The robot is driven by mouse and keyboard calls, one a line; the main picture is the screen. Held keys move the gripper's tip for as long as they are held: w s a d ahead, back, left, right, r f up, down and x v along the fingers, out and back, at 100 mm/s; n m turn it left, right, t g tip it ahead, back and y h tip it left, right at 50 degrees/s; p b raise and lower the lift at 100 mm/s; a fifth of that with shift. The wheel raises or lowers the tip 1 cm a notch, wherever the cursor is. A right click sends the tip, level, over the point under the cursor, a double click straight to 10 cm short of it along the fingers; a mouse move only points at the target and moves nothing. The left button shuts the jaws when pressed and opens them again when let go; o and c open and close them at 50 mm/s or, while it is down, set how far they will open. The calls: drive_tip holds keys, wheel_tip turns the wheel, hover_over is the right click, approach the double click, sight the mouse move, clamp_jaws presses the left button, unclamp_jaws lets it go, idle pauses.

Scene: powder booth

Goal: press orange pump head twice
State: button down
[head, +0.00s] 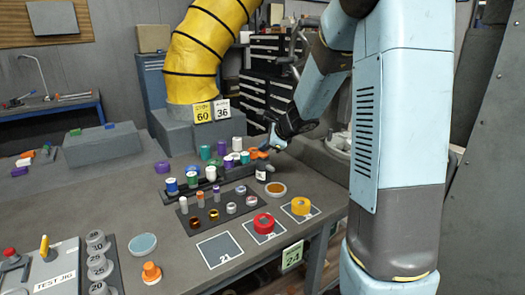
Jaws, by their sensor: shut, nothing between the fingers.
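The orange pump head (257,154) sits on top of a small dark bottle with a pale label (261,172), which stands upright at the back right of the workbench. My gripper (272,144) is shut and empty, its tips pointing down right beside the pump head in the head view. The tips overlap or lie very near the orange part; I cannot tell whether they touch it. Part of the bottle's top is hard to make out at this size.
Racks of coloured caps and small jars stand left of the bottle. A shallow orange-brown dish (275,189), a red tape roll (264,223) and a yellow one (300,206) lie in front. An orange knob-like piece (151,272) stands at the front. A yellow hose (200,50) rises behind.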

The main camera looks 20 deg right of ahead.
sight(265, 154)
drive_tip(key=shift+r, duration=1.4)
drive_tip(key=shift+r, duration=0.1)
drive_tip(key=shift+r, duration=2.4)
drive_tip(key=s+a+r+n+g+h, duration=0.1)
drive_tip(key=s+a+r+n, duration=0.15)
drive_tip(key=s+n, duration=0.5)
drive_tip(key=s+a+r+n+g, duration=0.1)
drive_tip(key=s+a+r+n, duration=0.2)
drive_tip(key=s, duration=0.8)
drive_tip(key=s+d+n+h, duration=0.1)
drive_tip(key=s+d+n, duration=0.1)
drive_tip(key=s+n, duration=0.3)
drive_tip(key=s+d+n+h, duration=0.2)
drive_tip(key=s+n, duration=0.3)
drive_tip(key=s, duration=0.7)
drive_tip(key=shift+s+d+f+h, duration=0.3)
drive_tip(key=shift+d+f, duration=0.15)
